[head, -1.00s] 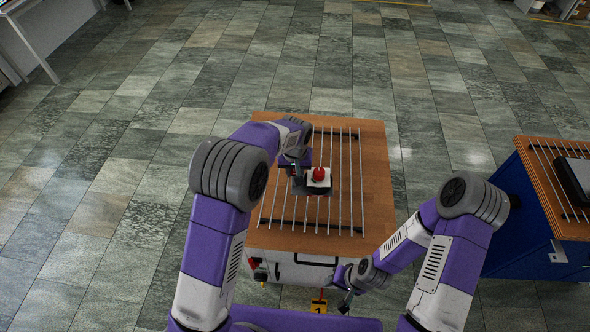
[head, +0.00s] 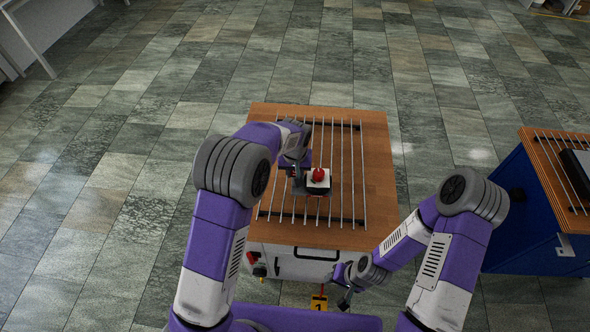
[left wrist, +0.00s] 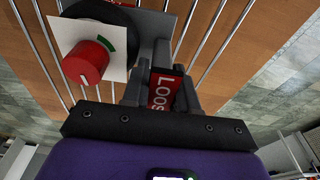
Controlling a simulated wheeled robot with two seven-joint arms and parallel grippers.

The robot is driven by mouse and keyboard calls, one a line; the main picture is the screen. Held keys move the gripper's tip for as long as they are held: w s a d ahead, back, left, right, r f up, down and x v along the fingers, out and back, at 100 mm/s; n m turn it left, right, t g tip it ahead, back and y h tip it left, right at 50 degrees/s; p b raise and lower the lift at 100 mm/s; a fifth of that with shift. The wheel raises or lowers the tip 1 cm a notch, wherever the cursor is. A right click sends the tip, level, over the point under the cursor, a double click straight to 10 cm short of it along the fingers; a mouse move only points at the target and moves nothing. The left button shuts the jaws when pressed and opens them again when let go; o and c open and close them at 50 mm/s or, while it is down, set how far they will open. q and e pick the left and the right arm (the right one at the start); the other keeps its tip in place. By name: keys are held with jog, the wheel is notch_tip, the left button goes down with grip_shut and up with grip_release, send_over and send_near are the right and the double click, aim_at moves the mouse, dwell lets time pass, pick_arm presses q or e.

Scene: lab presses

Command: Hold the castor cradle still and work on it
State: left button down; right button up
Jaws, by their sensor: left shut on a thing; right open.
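The castor cradle (head: 317,188) is a small dark unit on the rods of the wooden bench top. It carries a white plate with a red knob (head: 318,174). In the left wrist view the red knob (left wrist: 85,62) stands on the white plate, with a green arc mark beside it. My left gripper (head: 299,180) is at the cradle's left side, shut on its grey upright part. A red label reading "LOOS" (left wrist: 164,91) shows between the fingers, the rest hidden. My right gripper (head: 346,297) is open and empty, low before the bench front.
Parallel metal rods (head: 347,150) run along the wooden bench top (head: 377,160). The bench front has a dark handle and small red and yellow controls. A yellow tag (head: 319,303) marked 1 hangs below. A blue cabinet (head: 520,215) stands at right. The tiled floor behind is clear.

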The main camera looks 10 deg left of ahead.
pick_arm(q)
jog(key=shift+f+b, duration=1.05)
jog(key=shift+f, duration=0.55)
jog(key=shift+f, duration=0.3)
